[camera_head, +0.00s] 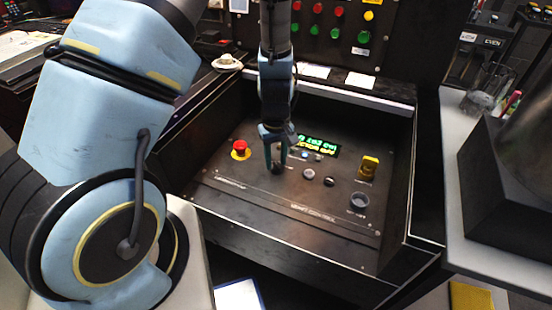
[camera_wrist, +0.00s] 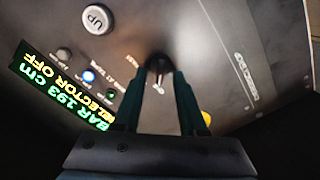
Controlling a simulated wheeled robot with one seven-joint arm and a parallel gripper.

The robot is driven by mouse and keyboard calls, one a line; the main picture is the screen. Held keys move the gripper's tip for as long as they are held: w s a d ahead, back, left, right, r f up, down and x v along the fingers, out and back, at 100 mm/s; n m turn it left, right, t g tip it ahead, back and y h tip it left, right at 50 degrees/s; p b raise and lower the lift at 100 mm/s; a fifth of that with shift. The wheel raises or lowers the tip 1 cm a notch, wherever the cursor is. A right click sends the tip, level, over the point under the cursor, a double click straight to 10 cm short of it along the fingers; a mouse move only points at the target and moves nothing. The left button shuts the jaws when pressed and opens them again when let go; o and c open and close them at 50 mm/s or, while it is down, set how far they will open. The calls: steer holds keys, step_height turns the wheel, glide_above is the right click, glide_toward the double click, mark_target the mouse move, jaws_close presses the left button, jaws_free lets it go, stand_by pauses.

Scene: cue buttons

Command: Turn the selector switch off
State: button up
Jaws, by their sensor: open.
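The selector switch, a small dark knob (camera_head: 276,168) on the sloped black control panel (camera_head: 230,185), sits at my gripper's fingertips. It also shows in the wrist view (camera_wrist: 157,64), in front of and between the two fingers. My gripper (camera_head: 275,160) points down at it with the fingers apart. The wrist view shows the fingertips (camera_wrist: 163,78) close around the knob; I cannot tell whether they touch it. The knob's pointer direction is too dark to tell. The green and yellow display (camera_wrist: 62,88) reads "BAR 193 cm" and a line ending in "SELECTOR OFF".
A red mushroom button (camera_head: 240,146) on a yellow base is left of my gripper. A round "UP" button (camera_wrist: 97,18), a yellow switch (camera_head: 369,164) and a grey round control (camera_head: 359,201) are also on the panel. Raised side walls flank the panel.

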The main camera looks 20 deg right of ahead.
mark_target(276, 163)
step_height(276, 163, up, 11)
steer(key=shift+b, duration=0.3)
steer(key=shift+f, duration=0.1)
stand_by(0.4)
